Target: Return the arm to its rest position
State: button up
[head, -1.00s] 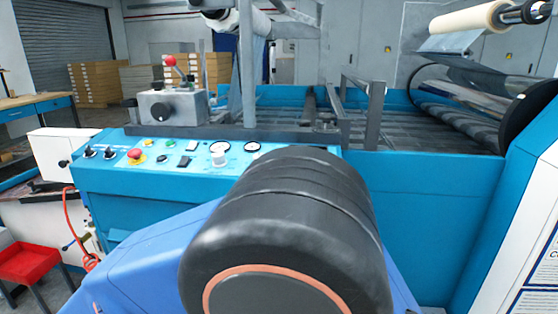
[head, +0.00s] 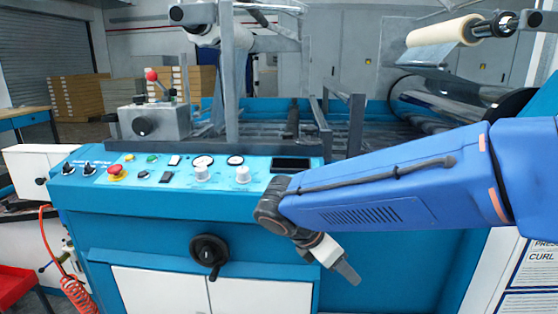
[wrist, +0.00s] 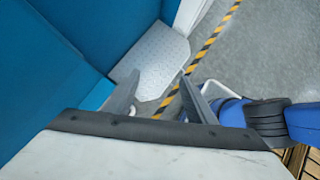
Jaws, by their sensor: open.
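My arm (head: 380,200) reaches in from the right in the head view, in front of the blue laminating machine (head: 150,208). My gripper (head: 347,273) hangs at its end, pointing down and to the right, in front of the machine's lower front and to the right of the black handwheel (head: 209,252). In the wrist view my gripper (wrist: 160,82) shows two grey fingers spread apart with nothing between them. Floor and a striped line show beyond the fingers.
The control panel (head: 140,172) with knobs, dials and a red button is left of my arm. A yellow-black floor stripe (wrist: 213,37) and a light metal plate (wrist: 153,57) show below in the wrist view. A red bin (head: 15,288) is at lower left.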

jog(key=s+d+f+m+t+y, duration=0.1)
jog(key=s+d+m+y, duration=0.5)
jog(key=s+d+m, duration=0.8)
jog(key=m+t, duration=0.1)
jog(key=m, duration=0.8)
jog(key=shift+s+d+f+y, duration=0.15)
jog(key=shift+s+f+y, duration=0.25)
